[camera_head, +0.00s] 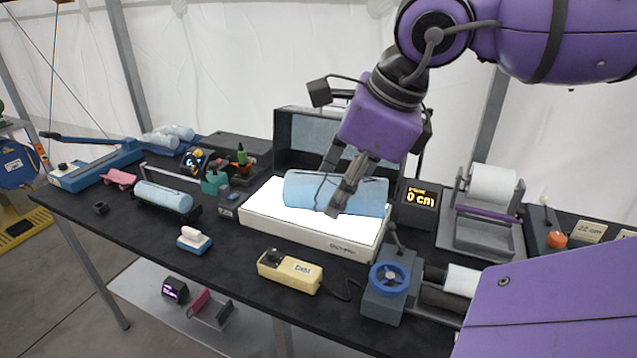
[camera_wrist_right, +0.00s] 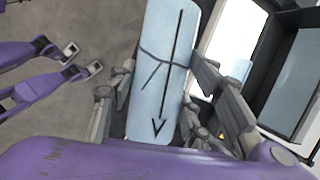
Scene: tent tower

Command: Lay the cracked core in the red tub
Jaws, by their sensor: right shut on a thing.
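A pale blue cylindrical core (camera_head: 300,190) is gripped by my right gripper (camera_head: 345,192) over the white lit panel. In the right wrist view the core (camera_wrist_right: 160,75) lies between the fingers (camera_wrist_right: 165,95) and bears a long dark arrow and branching dark lines like a crack. In the head view the fingers cover part of its middle, and I cannot tell whether it touches the panel. I cannot make out a red tub in either view. My left gripper is not in view.
The lit panel (camera_head: 262,222) stands before a dark open case (camera_head: 290,135). Another blue core (camera_head: 163,196) lies in a dark cradle at left. A yellow device (camera_head: 290,272), a blue-wheeled vise (camera_head: 390,277) and a brush (camera_head: 194,239) are near the front edge.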

